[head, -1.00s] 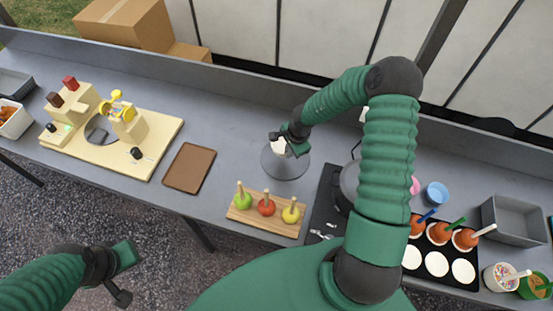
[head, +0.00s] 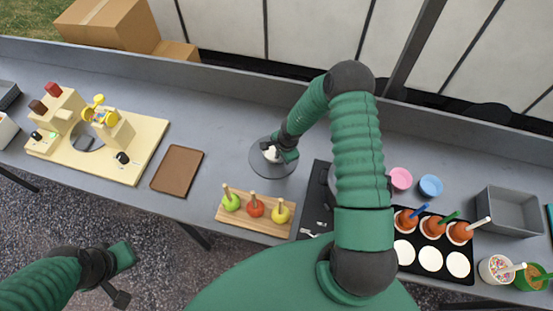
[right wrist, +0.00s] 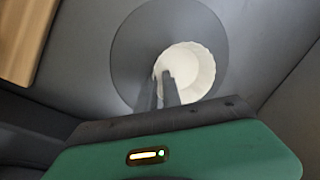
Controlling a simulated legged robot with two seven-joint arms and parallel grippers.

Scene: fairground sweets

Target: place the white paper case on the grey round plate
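The white paper case (head: 271,155) is small and fluted. It is over the grey round plate (head: 270,171), near its middle in the head view; I cannot tell whether it touches the plate. In the right wrist view the case (right wrist: 196,72) overlaps the right part of the plate (right wrist: 135,50). My right gripper (head: 281,154) is at the case; in the right wrist view its two fingers (right wrist: 164,80) are close together at the case's left rim, pinching its wall. My left gripper (head: 121,272) is away from the counter at lower left, and its fingers are not clear.
A wooden board with several toffee-apple shapes (head: 241,219) stands in front of the plate. A brown mat (head: 163,185) lies to the left. A dark hob (head: 312,205) with a pot is to the right, partly behind my arm. The counter behind the plate is clear.

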